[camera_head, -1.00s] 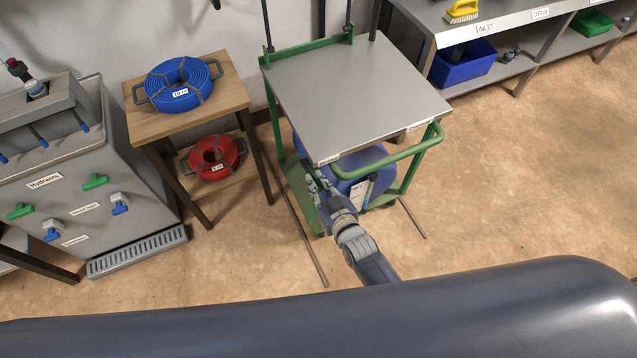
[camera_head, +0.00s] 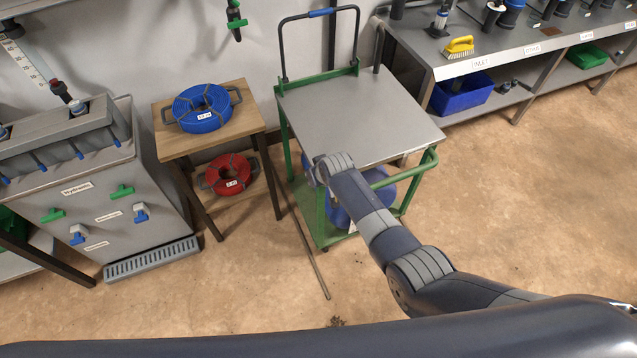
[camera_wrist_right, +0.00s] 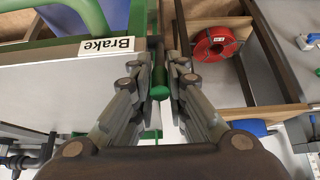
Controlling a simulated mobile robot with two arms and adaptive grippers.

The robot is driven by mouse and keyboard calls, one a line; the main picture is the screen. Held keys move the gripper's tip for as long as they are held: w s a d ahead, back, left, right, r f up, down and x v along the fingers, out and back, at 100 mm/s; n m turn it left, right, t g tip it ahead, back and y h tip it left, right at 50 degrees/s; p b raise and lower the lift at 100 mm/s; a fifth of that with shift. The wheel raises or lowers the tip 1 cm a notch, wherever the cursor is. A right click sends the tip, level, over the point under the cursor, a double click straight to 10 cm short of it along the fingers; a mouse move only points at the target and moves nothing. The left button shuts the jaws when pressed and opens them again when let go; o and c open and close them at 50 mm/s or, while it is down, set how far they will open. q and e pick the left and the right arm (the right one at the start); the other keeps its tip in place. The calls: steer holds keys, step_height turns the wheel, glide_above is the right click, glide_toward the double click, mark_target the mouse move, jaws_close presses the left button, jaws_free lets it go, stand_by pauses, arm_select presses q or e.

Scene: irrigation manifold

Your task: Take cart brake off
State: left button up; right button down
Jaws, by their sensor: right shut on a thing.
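The green-framed cart (camera_head: 360,112) with a grey top stands in the middle of the head view. A white label reading "Brake" (camera_wrist_right: 106,47) is on its edge in the right wrist view. Beside the label is a green brake lever (camera_wrist_right: 160,91) with a rounded end. My right gripper (camera_wrist_right: 160,62) is shut on this lever, with one finger on each side. In the head view my right arm reaches over the cart's near left corner, and its wrist hides most of the gripper and the lever. My left gripper is not in view.
A wooden stand with a blue hose coil (camera_head: 201,108) and a red hose coil (camera_head: 228,174) is left of the cart. A shelf bench with a blue bin (camera_head: 462,94) is at right. The floor at right is clear.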

steer(key=shift+w+a+r+g, duration=0.2)
steer(key=shift+w+g, duration=0.1)
steer(key=shift+w, duration=0.1)
steer(key=shift+w+r, duration=0.15)
steer(key=shift+w, duration=0.05)
steer(key=shift+w+g, duration=0.1)
steer(key=shift+g, duration=0.2)
steer(key=c, duration=1.6)
jaws_free()
steer(key=shift+o, duration=0.2)
steer(key=v, duration=1.2)
steer(key=shift+a, duration=0.2)
